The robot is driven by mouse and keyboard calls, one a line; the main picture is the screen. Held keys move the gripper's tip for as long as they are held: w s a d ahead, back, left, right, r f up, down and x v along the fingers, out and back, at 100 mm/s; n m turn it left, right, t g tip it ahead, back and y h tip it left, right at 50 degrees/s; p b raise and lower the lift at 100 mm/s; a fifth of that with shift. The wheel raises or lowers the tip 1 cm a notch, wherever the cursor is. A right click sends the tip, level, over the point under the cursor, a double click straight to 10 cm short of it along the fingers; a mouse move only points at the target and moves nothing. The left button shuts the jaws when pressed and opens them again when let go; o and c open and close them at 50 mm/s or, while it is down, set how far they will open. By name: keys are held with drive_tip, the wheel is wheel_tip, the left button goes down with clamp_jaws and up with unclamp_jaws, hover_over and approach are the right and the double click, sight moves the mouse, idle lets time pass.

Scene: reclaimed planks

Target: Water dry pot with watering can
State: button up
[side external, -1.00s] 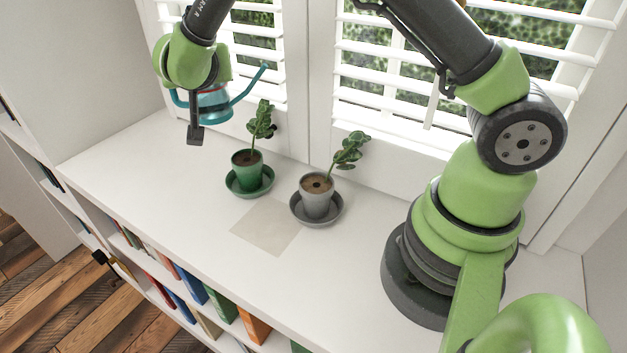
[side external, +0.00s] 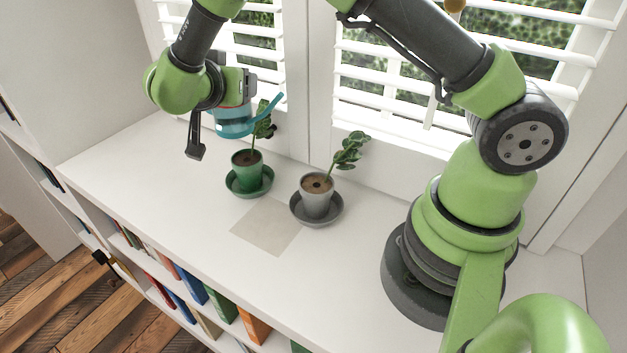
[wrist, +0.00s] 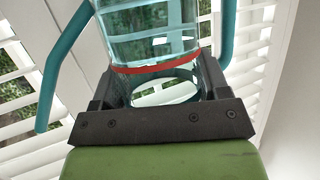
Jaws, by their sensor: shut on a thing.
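My gripper (wrist: 157,95) is shut on the watering can (side external: 232,124), which has a clear body, a red band and teal handle and spout. It is held above the shelf, tilted, its spout pointing right beside the green pot's plant. In the wrist view the clear body (wrist: 150,32) is between the jaws. The green pot (side external: 247,165) stands upright on a green saucer with a leafy plant in brown soil. The grey pot (side external: 317,202) stands to its right on a grey saucer, its soil brown with a dark spot. No water stream shows.
A beige square patch (side external: 268,227) lies on the white shelf top (side external: 170,190) in front of the pots. Window shutters (side external: 400,100) rise close behind them. Books (side external: 222,303) fill the shelves below the front edge. The shelf's left end is clear.

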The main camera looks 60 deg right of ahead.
sight(247, 115)
drive_tip(key=shift+s+r+m+t, duration=0.1)
drive_tip(key=shift+s+m+t, duration=0.3)
drive_tip(key=shift+s, duration=0.2)
drive_tip(key=shift+s+f+m+t+h, duration=0.3)
drive_tip(key=shift+s+f+m+t, duration=0.1)
drive_tip(key=shift+s+f+m, duration=0.3)
drive_tip(key=shift+s, duration=0.3)
drive_tip(key=shift+s+f+m+t, duration=0.1)
drive_tip(key=shift+s+m+t, duration=0.35)
drive_tip(key=shift+s, duration=0.2)
idle(0.9)
drive_tip(key=w, duration=0.1)
drive_tip(key=w+r+n+g, duration=0.1)
drive_tip(key=w+n, duration=0.1)
drive_tip(key=shift+w+r+g, duration=0.35)
drive_tip(key=shift+w+f+n+g+y, duration=0.15)
drive_tip(key=shift+w+n+g+y, duration=0.25)
drive_tip(key=shift+w+n+g, duration=0.25)
